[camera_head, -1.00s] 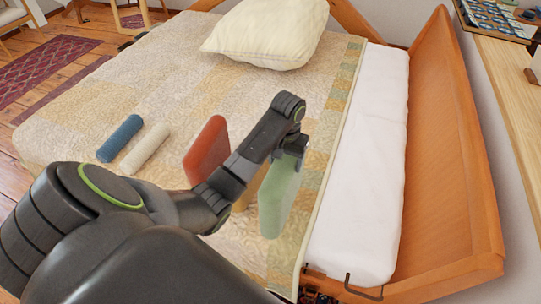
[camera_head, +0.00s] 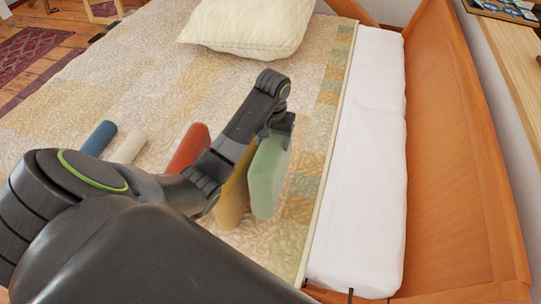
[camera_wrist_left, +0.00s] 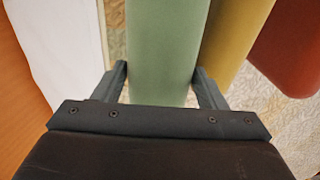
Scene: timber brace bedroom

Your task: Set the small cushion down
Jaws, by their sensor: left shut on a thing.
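My left gripper (camera_head: 277,128) is shut on the top of a small green cushion (camera_head: 268,178), which hangs upright below it over the quilted bed. In the left wrist view the green cushion (camera_wrist_left: 165,50) lies between the two fingers (camera_wrist_left: 162,85). A yellow cushion (camera_head: 232,195) stands close to the left of the green one, partly hidden by my arm. A red cushion (camera_head: 187,148) stands further left, also partly covered. I cannot tell whether the green cushion's lower edge touches the quilt. My right gripper is not in view.
A blue roll (camera_head: 98,138) and a cream roll (camera_head: 128,148) lie on the quilt (camera_head: 310,160) at left. A large striped pillow (camera_head: 245,25) lies at the back. A white mattress strip (camera_head: 370,150) and the wooden bed side (camera_head: 450,150) are at right.

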